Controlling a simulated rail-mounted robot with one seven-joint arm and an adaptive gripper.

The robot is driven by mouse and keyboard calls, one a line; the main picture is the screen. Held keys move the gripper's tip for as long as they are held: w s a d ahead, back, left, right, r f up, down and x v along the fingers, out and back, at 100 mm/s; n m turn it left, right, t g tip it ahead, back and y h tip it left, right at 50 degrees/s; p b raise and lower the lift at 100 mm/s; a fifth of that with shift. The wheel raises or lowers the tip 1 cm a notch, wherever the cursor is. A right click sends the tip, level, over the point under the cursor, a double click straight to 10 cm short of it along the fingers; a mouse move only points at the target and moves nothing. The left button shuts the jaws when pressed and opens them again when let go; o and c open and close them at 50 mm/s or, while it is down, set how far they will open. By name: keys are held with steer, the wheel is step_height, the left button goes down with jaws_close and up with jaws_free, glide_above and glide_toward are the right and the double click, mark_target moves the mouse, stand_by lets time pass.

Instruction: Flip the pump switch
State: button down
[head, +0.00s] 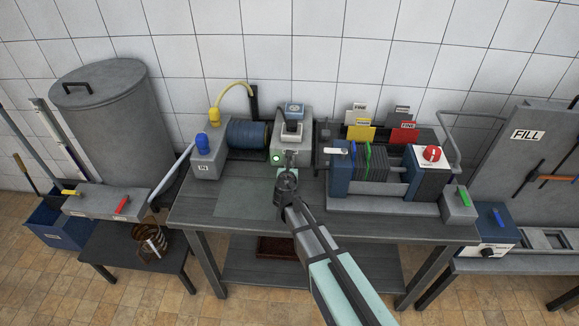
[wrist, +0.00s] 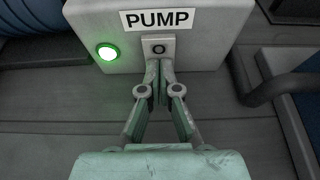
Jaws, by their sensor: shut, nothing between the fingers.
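The pump box (head: 293,135) is a light grey box on the dark bench, and the wrist view shows its black "PUMP" label (wrist: 158,19). Below the label is a small grey switch plate (wrist: 158,42) marked "O". A round green lamp (wrist: 107,52) is lit to the left of the plate, and this lamp also shows in the head view (head: 276,158). My gripper (wrist: 160,68) is shut and empty, its fingertips at the lower edge of the switch plate. The fingers hide the lower part of the switch. I cannot tell whether they touch it.
A blue motor cylinder (head: 248,134) is left of the pump box. A dark hose (wrist: 262,92) runs close on the right. The bench top at front left is clear.

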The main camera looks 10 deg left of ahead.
steer(key=b+v, duration=0.2)
steer(key=v, duration=1.1)
steer(key=shift+s+b, duration=0.3)
steer(key=shift+s, duration=0.15)
